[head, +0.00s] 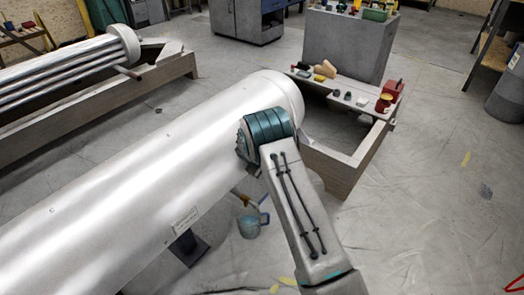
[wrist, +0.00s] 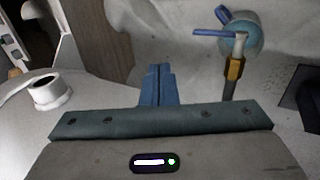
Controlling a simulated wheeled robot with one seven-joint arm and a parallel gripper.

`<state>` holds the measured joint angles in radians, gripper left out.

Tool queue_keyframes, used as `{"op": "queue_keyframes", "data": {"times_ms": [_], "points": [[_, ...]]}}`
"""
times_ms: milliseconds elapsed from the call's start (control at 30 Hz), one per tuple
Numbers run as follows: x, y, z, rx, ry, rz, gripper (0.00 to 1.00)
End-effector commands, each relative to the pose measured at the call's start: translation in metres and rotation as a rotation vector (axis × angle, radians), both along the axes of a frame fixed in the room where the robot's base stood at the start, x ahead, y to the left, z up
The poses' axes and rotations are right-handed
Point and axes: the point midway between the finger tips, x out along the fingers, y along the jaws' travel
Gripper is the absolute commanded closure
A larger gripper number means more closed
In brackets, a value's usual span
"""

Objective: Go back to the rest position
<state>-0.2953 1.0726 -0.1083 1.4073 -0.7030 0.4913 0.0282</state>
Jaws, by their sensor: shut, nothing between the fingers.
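My gripper (wrist: 160,72) shows in the wrist view, with its two blue fingers together and nothing between them. In the head view my arm reaches over the right end of a large shiny metal cylinder, and the gripper is hidden there. A valve (wrist: 234,66) with a brass-coloured body and a blue lever stands to the right of the fingers in the wrist view, apart from them. It also seems to show below the cylinder in the head view (head: 245,199).
The metal cylinder (head: 130,180) fills the left and middle, on a wooden cradle (head: 338,168). Small items and a red box (head: 392,90) lie on the cradle's shelf. A teal bucket (head: 250,226) stands on the floor below.

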Motion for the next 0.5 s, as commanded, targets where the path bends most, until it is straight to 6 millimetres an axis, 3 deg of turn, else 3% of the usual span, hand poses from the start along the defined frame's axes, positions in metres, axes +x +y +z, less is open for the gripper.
{"op": "queue_keyframes", "data": {"times_ms": [167, 267, 367, 500], "points": [[0.0, -0.001, 0.004, 0.001, -0.001, -0.004, 1.0], [-0.001, -0.003, 0.022, 0.009, -0.007, -0.019, 1.0], [-0.007, -0.01, 0.058, 0.026, -0.012, -0.057, 1.0], [-0.024, -0.023, 0.132, 0.065, -0.023, -0.138, 1.0]]}}
